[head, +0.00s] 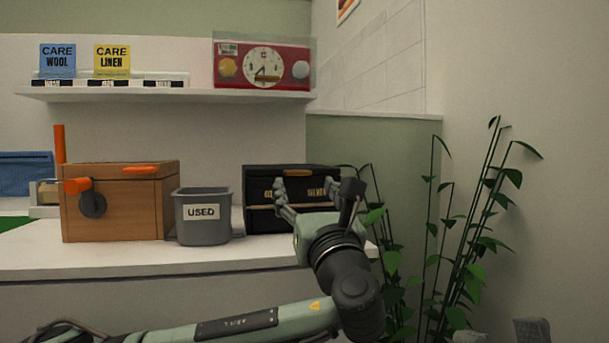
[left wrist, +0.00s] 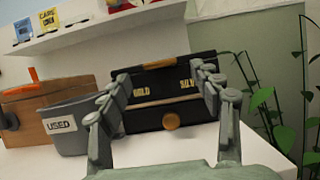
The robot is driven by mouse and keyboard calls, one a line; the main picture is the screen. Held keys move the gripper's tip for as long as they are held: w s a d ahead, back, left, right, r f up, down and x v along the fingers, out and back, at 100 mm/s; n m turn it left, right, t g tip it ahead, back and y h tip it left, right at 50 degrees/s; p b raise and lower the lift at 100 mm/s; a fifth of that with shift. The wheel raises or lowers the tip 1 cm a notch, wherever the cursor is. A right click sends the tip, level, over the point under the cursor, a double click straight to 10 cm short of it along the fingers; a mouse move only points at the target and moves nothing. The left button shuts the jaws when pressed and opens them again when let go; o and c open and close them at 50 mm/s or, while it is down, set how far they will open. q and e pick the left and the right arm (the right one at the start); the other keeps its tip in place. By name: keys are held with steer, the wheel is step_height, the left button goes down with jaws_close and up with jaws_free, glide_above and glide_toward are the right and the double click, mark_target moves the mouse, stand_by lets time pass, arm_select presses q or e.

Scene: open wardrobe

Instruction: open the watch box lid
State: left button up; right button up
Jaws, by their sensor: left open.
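The black box (head: 262,178) labelled GOLD and SILVER, which I take as the watch box, stands at the right end of the white counter. Its lid looks shut. In the left wrist view the black box (left wrist: 170,84) shows a pale seam across its front, a gold strip near the top and a round brown knob (left wrist: 171,121) below the seam. My left gripper (head: 305,186) is open and empty in front of the box; its fingers (left wrist: 160,75) frame the front labels. Contact cannot be told. Grey parts at the bottom right, probably my right gripper (head: 500,332), are mostly out of frame.
A grey bin marked USED (head: 203,216) stands close left of the box. Further left is a wooden box (head: 125,205) with orange parts. A shelf (head: 150,95) holds care cards and a red clock panel (head: 262,64). Leafy plants (head: 470,225) stand right of the counter.

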mark_target(299, 174)
arm_select(q)
steer(key=x, duration=0.5)
steer(key=shift+w+a+r, duration=0.15)
steer(key=shift+w, duration=0.2)
jaws_close()
